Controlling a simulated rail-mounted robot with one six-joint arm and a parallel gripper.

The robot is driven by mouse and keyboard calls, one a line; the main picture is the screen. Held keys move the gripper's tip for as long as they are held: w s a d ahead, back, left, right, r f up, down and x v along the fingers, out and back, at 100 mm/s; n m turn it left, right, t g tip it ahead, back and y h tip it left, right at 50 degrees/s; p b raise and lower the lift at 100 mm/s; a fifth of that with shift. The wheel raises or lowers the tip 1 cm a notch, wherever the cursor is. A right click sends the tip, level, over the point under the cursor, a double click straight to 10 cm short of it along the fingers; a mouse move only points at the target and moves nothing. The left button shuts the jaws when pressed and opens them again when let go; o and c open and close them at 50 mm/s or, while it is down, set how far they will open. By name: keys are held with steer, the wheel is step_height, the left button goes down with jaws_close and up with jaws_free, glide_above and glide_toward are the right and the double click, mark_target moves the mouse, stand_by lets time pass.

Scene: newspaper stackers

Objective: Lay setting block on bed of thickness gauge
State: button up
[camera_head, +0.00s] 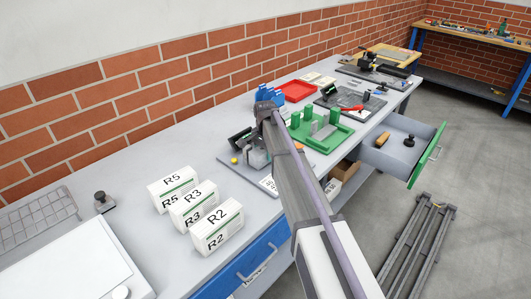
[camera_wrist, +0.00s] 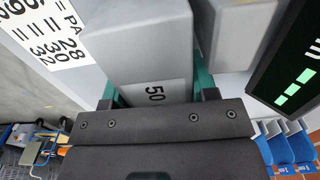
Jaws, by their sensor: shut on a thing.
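The setting block (camera_wrist: 140,45) is a grey block with a white label reading 50. My gripper (camera_wrist: 155,90) is shut on it, with a teal finger on each side in the wrist view. A second grey block-like part (camera_wrist: 238,28) stands beside it, and a black display (camera_wrist: 295,75) with green lit marks is at right. I cannot tell whether the block touches the bed.
White packs marked R5, R3 and R2 (camera_head: 215,232) stand on the bench to the left. A green tray (camera_head: 322,142) with upright blocks and a red tray (camera_head: 296,91) lie beyond my arm. An open drawer (camera_head: 395,152) juts out at right.

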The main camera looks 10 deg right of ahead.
steer(key=shift+f, duration=0.3)
steer(key=o, duration=1.3)
